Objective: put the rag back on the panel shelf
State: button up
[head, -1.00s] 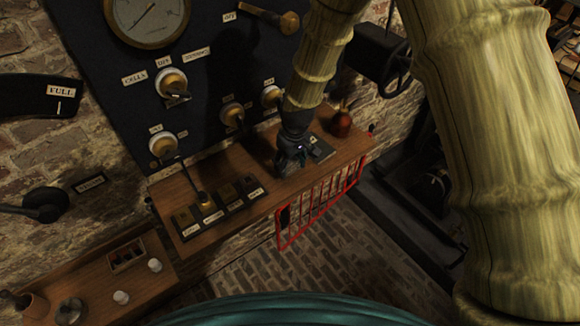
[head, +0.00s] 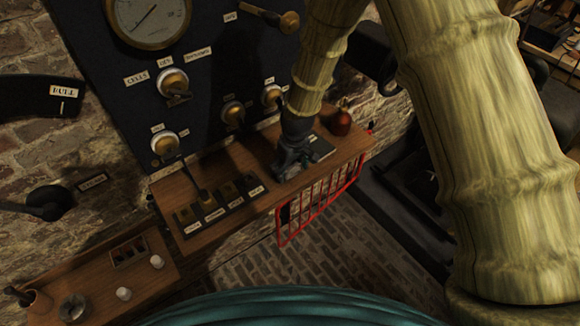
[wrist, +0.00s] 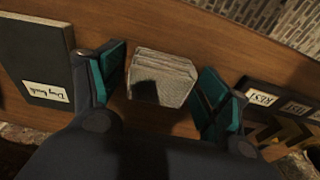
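A folded grey rag (wrist: 162,78) lies on the wooden panel shelf (wrist: 190,38) in the wrist view, partly in shadow. My gripper (wrist: 160,85) is open, with one teal finger pad on each side of the rag. Bare wood shows between the rag and both pads, so neither pad appears to press on it. In the head view my gripper (head: 292,164) is low at the shelf (head: 345,148), pointing down. It hides the rag there.
A dark day book (wrist: 42,75) lies left of my gripper in the wrist view. Labelled slots, one reading REST (wrist: 262,98), are close on the right. In the head view a reddish-brown bell-shaped item (head: 341,123) stands at the shelf's right, above a red wire rack (head: 318,205).

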aim_at(293, 169)
notch_tip(293, 169, up, 12)
jog(key=s+d+b, duration=0.1)
jog(key=b, duration=0.3)
dwell(0.7)
jog(key=shift+s, duration=0.1)
